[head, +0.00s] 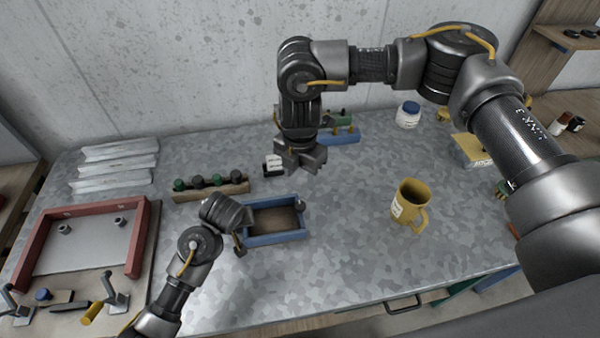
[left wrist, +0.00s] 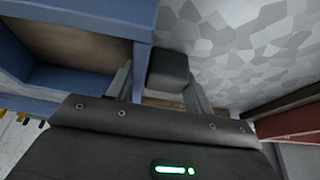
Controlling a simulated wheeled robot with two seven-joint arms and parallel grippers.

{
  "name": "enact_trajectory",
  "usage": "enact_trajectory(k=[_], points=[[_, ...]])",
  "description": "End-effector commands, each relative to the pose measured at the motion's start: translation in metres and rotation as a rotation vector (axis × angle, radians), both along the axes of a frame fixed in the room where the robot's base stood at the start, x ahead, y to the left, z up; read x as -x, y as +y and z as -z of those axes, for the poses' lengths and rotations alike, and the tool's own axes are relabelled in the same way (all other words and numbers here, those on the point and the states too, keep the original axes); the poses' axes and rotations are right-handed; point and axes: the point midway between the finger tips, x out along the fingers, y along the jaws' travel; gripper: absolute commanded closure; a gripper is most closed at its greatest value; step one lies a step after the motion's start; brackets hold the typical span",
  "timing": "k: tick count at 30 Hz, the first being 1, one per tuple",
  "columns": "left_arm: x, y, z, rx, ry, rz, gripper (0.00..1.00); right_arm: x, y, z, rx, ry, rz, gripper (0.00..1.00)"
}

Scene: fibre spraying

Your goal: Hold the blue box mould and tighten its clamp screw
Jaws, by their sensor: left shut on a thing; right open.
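The blue box mould (head: 274,239) sits on the table, an open rectangle with a brownish inside. It also shows in the left wrist view (left wrist: 75,80).
A rack with dark and green knobs (head: 212,189) stands behind left. A small white-labelled item (head: 273,164) is beside my right gripper. A yellow jug (head: 409,205) stands right. A red frame (head: 135,240) lies left. The table (head: 345,245) is clear between mould and jug.

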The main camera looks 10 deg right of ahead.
Motion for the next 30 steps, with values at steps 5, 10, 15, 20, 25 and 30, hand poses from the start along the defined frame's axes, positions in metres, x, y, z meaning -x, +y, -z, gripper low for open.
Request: enact_trajectory(k=[5,10,15,20,25,30], points=[[0.0,0.0,0.0,0.0,-0.001,-0.001,0.27,0.0,0.0,0.0,0.0,0.0,0.0,0.48],[0.0,0.0,0.0,0.0,-0.001,-0.001,0.23,0.0,0.0,0.0,0.0,0.0,0.0,0.48],[0.0,0.0,-0.002,0.001,-0.001,0.0,0.23,0.0,0.0,0.0,0.0,0.0,0.0,0.48],[0.007,-0.001,-0.019,0.002,-0.003,0.0,0.23,0.0,0.0,0.0,0.0,0.0,0.0,0.48],[0.02,-0.001,-0.052,0.003,-0.005,0.0,0.23,0.0,0.0,0.0,0.0,0.0,0.0,0.48],[0.033,-0.001,-0.083,0.004,-0.004,-0.001,0.23,0.0,0.0,0.0,0.0,0.0,0.0,0.48]])
